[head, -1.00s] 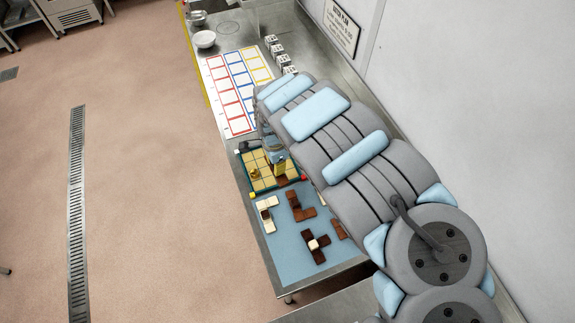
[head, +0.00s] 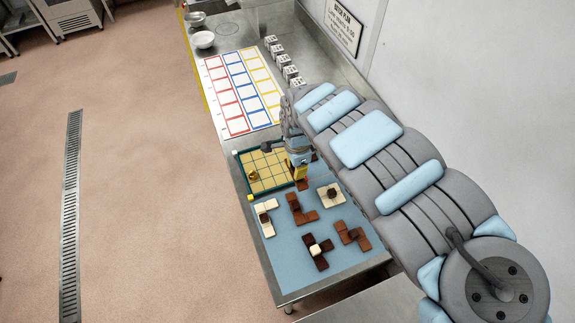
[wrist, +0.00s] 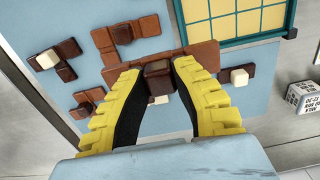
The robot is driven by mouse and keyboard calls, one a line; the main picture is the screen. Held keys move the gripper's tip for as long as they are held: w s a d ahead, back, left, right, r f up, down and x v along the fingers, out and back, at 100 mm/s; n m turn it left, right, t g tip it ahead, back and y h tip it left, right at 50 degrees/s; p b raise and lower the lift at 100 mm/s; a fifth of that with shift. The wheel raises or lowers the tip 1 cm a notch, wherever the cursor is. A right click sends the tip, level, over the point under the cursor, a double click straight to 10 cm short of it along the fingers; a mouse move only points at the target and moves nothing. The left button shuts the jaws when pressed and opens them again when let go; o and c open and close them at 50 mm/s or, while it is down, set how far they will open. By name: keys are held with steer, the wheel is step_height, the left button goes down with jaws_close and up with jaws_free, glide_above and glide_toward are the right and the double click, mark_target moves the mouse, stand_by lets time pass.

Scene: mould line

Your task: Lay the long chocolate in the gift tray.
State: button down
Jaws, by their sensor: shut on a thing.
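The long chocolate (wrist: 203,55) is a reddish-brown bar with a dark knob on top. My gripper (head: 301,178) is shut on that knob; its yellow fingers (wrist: 160,82) stand on either side of it in the wrist view. The gift tray (head: 237,161) has a green rim and pale yellow squares. It lies just left of my gripper in the head view and at the upper right in the wrist view (wrist: 232,42). The bar's height is unclear.
Several other chocolates lie on the blue mat (head: 285,255), including a brown one (head: 300,212), a cream one (head: 328,195) and a dark one with a cream knob (head: 318,250). A gold piece (head: 252,175) is in the tray. White cubes (head: 283,60) line the wall side.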

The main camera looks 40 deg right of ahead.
steer(key=shift+w+d+f+b, duration=0.4)
steer(key=shift+w+b, duration=0.2)
steer(key=shift+b, duration=1.35)
steer(key=shift+w+d+f+b, duration=0.3)
steer(key=shift+w+b, duration=0.25)
steer(key=shift+b, duration=1.45)
steer(key=shift+w+d+f+b, duration=0.3)
steer(key=shift+w+f+b, duration=0.25)
steer(key=shift+b, duration=1.4)
steer(key=shift+w+d+r, duration=0.1)
steer(key=shift+w+r, duration=0.1)
steer(key=shift+w, duration=0.05)
steer(key=shift+w+d+f, duration=0.15)
steer(key=shift+w+d, duration=0.05)
steer(key=shift+w, duration=0.25)
steer(key=w+f+b, duration=0.1)
steer(key=w+d+f+b, duration=0.1)
steer(key=f+b, duration=0.1)
steer(key=w+f+b, duration=0.1)
steer(key=b, duration=0.1)
steer(key=shift+w+d+f, duration=0.3)
steer(key=shift+d, duration=0.1)
steer(key=shift+w+d+f, duration=0.1)
steer(key=shift+d, duration=0.05)
steer(key=shift+w+f, duration=0.4)
steer(key=shift+w, duration=0.05)
steer(key=shift+w+d, duration=0.1)
steer(key=shift+d, duration=0.1)
steer(key=shift+f+b, duration=0.2)
steer(key=shift+b, duration=0.1)
